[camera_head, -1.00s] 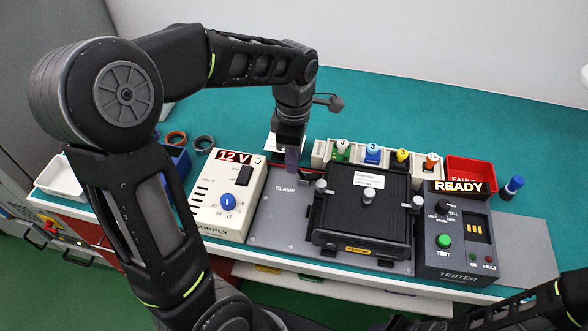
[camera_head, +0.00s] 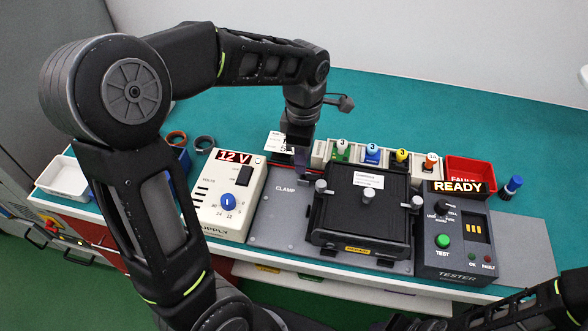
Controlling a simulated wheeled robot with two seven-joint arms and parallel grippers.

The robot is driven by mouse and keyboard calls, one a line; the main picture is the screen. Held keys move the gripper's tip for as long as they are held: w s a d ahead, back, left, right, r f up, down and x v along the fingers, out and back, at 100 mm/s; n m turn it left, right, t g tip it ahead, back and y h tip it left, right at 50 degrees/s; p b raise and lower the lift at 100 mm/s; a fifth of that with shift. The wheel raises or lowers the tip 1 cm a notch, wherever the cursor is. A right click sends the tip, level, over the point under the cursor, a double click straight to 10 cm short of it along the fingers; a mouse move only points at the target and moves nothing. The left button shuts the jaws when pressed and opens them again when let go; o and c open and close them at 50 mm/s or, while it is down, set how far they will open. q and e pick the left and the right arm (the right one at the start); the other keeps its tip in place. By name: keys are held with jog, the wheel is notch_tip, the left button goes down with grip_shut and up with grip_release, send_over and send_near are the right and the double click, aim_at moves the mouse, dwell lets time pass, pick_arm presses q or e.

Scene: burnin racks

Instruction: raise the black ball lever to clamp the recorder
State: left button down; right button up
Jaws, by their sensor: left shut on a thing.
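The recorder (camera_head: 368,205) is a black ribbed box with a white label, lying on the grey clamp plate (camera_head: 272,228) among several silver knobs. My left gripper (camera_head: 300,168) points down at the back of the plate, behind the word CLAMP and left of the recorder. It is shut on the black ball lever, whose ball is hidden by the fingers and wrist. A white card-like piece (camera_head: 277,143) shows beside the wrist. My right arm shows at the lower right, with its gripper out of view.
The supply box (camera_head: 227,190) reading 12 V stands left of the plate. The tester (camera_head: 452,240) reading READY stands right. Behind are a rack with several coloured plugs (camera_head: 372,153) and a red bin (camera_head: 470,171). The green bench is clear at the back.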

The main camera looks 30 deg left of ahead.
aim_at(307, 177)
pick_arm(q)
jog(key=shift+w+d, duration=0.1)
jog(key=shift+d, duration=0.15)
jog(key=shift+w+d, duration=0.15)
jog(key=shift+d, duration=0.3)
dwell(0.5)
jog(key=c, duration=1.4)
grip_release()
jog(key=shift+o, duration=0.2)
notch_tip(307, 177, up, 9)
jog(key=p, duration=0.7)
